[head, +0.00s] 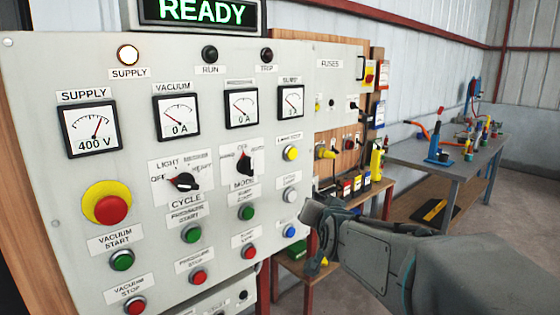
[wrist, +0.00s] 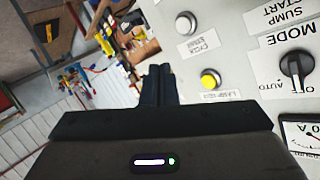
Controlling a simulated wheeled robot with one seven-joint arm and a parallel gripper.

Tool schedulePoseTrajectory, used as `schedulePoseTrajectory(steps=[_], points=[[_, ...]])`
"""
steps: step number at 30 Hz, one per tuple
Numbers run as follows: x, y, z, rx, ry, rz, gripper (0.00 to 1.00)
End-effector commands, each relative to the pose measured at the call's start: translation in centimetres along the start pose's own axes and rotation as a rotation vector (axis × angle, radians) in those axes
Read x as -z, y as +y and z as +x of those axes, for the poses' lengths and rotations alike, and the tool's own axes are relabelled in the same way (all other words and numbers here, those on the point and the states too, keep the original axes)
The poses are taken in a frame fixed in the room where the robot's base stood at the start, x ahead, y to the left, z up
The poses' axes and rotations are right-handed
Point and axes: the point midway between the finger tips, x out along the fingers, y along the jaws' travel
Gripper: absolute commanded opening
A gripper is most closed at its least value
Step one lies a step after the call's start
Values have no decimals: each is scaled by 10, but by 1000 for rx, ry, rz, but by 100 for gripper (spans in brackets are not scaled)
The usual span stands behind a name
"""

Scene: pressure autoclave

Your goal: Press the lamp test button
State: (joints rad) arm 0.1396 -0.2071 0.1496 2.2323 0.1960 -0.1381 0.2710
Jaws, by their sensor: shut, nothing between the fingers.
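The lamp test button (head: 291,153) is a yellow round push button with a silver ring at the right side of the grey control panel, under a small label reading LAMP TEST. It also shows in the wrist view (wrist: 209,79), right of my fingertips. My gripper (wrist: 158,72) is shut and empty, with its dark fingers together. In the head view my gripper (head: 314,211) is at the panel's right edge, below and right of the yellow button. A gap shows between fingers and button in the wrist view.
A white button (head: 290,195) and a blue button (head: 289,230) sit below the yellow one. The black MODE knob (head: 245,165) is to its left, and a red-and-yellow emergency stop (head: 107,206) is at far left. A fuse panel (head: 337,85) and a workbench (head: 440,150) stand beyond.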

Motion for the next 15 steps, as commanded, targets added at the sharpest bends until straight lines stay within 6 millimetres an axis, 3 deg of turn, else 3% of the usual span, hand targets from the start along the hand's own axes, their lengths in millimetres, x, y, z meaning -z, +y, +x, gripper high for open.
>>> schedulePoseTrajectory(steps=[1, 6, 10, 15], points=[[13, -2, 13, 18, 77, 40, 0], [63, -10, 31, 81, 314, 156, 0], [84, -12, 35, 110, 421, 206, 0], [94, -13, 35, 124, 468, 229, 0]])
